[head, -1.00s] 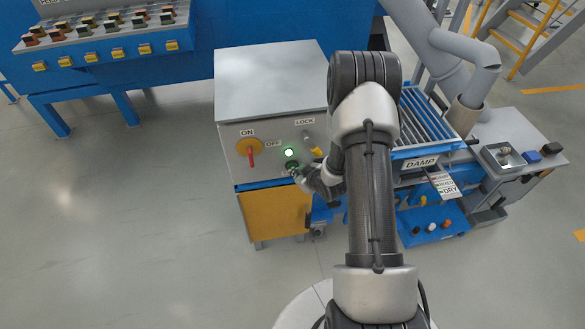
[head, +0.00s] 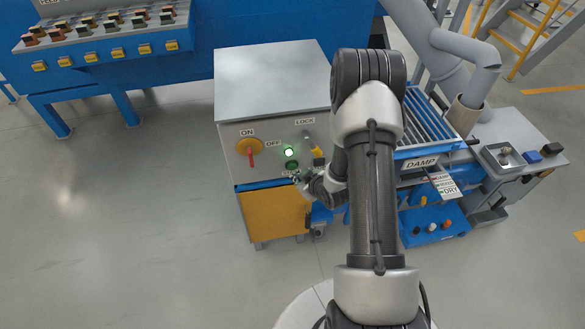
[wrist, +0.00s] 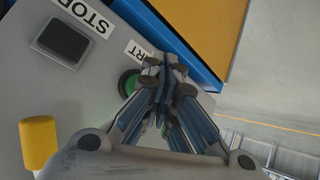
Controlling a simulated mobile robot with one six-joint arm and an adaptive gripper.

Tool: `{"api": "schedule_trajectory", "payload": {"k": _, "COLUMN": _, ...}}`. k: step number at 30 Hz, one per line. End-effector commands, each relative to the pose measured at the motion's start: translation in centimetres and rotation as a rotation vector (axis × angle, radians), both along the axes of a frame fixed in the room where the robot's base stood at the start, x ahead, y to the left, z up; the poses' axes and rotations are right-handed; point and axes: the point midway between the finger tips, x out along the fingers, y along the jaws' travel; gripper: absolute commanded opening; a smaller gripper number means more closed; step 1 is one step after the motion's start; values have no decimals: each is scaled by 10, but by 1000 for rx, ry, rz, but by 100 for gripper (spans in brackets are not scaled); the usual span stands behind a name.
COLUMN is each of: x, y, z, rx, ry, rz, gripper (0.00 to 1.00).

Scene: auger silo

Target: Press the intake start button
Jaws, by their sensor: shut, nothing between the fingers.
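The green start button (head: 292,165) is on the front of the grey control box (head: 270,75), just below a lit green lamp (head: 289,152). In the wrist view the green button (wrist: 127,82) is partly hidden behind my fingers, beside a label (wrist: 138,50) of which only "RT" reads. My gripper (head: 297,177) is shut and empty, just below and right of the button in the head view. In the wrist view its fingertips (wrist: 166,66) lie right of the button. I cannot tell whether they touch the panel.
A dark STOP button (wrist: 63,40) is on the same panel. A yellow LOCK lever (head: 310,141) is at upper right. A sorting grate (head: 430,120) stands right of the box. Floor at left is clear.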

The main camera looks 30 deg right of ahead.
Motion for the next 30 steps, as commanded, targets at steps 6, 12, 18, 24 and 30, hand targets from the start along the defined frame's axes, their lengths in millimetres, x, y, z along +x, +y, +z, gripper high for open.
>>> {"api": "schedule_trajectory", "payload": {"k": 6, "x": -22, "y": 6, "z": -1, "rx": 1, "ry": 1, "rz": -2, "gripper": 0}}
{"api": "schedule_trajectory", "payload": {"k": 12, "x": -39, "y": 11, "z": -1, "rx": 1, "ry": 1, "rz": 0, "gripper": 0}}
{"api": "schedule_trajectory", "payload": {"k": 18, "x": -43, "y": 12, "z": 0, "rx": 1, "ry": 0, "rz": -1, "gripper": 0}}
{"api": "schedule_trajectory", "payload": {"k": 24, "x": -43, "y": 12, "z": 0, "rx": 1, "ry": 0, "rz": -1, "gripper": 0}}
{"api": "schedule_trajectory", "payload": {"k": 30, "x": -43, "y": 12, "z": 0, "rx": 1, "ry": 0, "rz": -1, "gripper": 0}}
